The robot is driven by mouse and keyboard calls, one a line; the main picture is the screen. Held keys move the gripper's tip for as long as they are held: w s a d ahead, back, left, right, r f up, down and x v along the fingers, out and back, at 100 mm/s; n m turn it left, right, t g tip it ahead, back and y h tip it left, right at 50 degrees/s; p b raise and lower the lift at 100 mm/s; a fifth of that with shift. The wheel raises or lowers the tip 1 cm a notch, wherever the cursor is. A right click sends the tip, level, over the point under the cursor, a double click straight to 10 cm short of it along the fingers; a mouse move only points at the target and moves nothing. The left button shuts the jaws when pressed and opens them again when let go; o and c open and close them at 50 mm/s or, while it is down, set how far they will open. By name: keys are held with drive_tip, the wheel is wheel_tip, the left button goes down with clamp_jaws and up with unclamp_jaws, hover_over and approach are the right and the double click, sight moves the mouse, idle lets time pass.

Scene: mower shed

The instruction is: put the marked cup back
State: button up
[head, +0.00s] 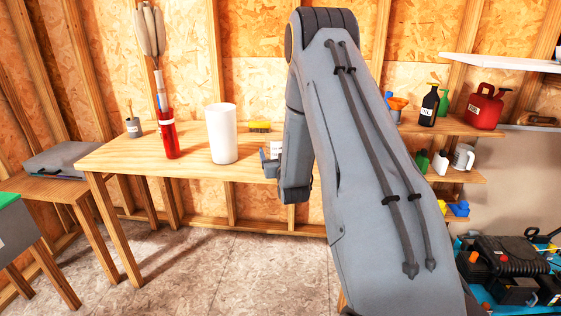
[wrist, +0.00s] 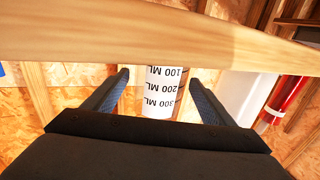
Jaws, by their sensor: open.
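The marked cup (head: 275,149) is white with black ML lines and stands upright on the wooden bench (head: 200,160), partly hidden by my arm. In the wrist view, which is upside down, the cup (wrist: 163,95) stands between my two fingers. My gripper (wrist: 159,77) is open, with one finger on each side of the cup and visible gaps to it. In the head view my gripper (head: 268,169) shows at the bench's front edge, mostly hidden behind my wrist.
A tall white cylinder (head: 221,134) and a red bottle (head: 167,133) stand left of the cup. A yellow brush (head: 260,127) lies behind it. Shelves at right hold a black bottle (head: 429,105), a red can (head: 485,106) and a white jug (head: 463,157). Bare bench lies at the left front.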

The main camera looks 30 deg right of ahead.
drive_tip(key=s+a+g+y, duration=0.1)
drive_tip(key=s+a+g, duration=0.4)
drive_tip(key=s, duration=0.9)
drive_tip(key=s+a+n+g+y, duration=0.1)
drive_tip(key=s+a+g, duration=0.5)
drive_tip(key=s, duration=0.8)
drive_tip(key=s+a+g+y, duration=0.3)
drive_tip(key=s+a+g, duration=0.3)
drive_tip(key=s, duration=0.8)
drive_tip(key=shift+s+a+n+b, duration=0.3)
drive_tip(key=shift+s+a+b, duration=0.1)
drive_tip(key=shift+a, duration=0.4)
drive_tip(key=shift+a+r, duration=0.1)
drive_tip(key=shift+n, duration=0.8)
drive_tip(key=a+p, duration=0.1)
drive_tip(key=a+r+p, duration=0.1)
drive_tip(key=a, duration=0.1)
drive_tip(key=a+r+p, duration=0.1)
drive_tip(key=p, duration=0.1)
drive_tip(key=shift+s+a+r, duration=0.1)
drive_tip(key=shift+a+r, duration=0.05)
drive_tip(key=shift+a, duration=0.05)
